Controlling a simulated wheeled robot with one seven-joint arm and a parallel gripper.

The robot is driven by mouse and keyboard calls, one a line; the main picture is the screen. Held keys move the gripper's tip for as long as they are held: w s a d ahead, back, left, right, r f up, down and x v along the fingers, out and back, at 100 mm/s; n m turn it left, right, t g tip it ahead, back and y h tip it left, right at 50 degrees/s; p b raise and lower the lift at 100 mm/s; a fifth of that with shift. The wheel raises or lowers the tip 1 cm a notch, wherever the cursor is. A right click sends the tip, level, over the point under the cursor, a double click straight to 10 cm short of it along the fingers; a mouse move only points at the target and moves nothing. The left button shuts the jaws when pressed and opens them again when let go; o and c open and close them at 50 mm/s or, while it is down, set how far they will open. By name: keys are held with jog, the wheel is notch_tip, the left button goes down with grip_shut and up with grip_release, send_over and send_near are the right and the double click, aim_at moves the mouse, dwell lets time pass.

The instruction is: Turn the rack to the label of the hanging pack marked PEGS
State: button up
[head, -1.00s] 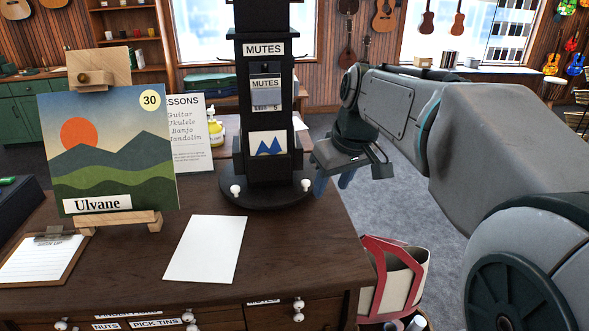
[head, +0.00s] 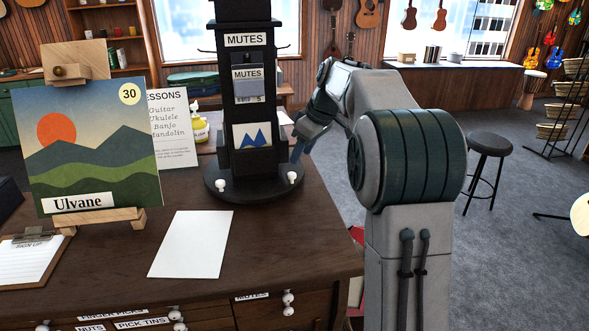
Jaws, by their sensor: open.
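The black rack (head: 244,110) stands on a round base (head: 222,183) with white knobs on the dark wooden counter. Its face towards me bears a white MUTES label (head: 246,40). A small hanging pack (head: 248,86), also marked MUTES, hangs below it, and a blue and white card (head: 252,135) sits lower down. No PEGS label shows on this face; the other faces are hidden. My gripper (head: 300,148) is just right of the rack, low near its base, open and with nothing seen in it. Its fingers are partly hidden, and I cannot tell whether they touch the rack.
An easel holds the Ulvane picture (head: 90,150) at the left, before a lessons sign (head: 174,130). A blank sheet (head: 191,244) and a clipboard (head: 28,262) lie on the counter (head: 270,240). A stool (head: 488,150) stands on the floor at right.

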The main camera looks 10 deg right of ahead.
aim_at(292, 174)
jog(key=x, duration=0.7)
jog(key=shift+f+p, duration=0.2)
jog(key=shift+p, duration=0.2)
grip_shut()
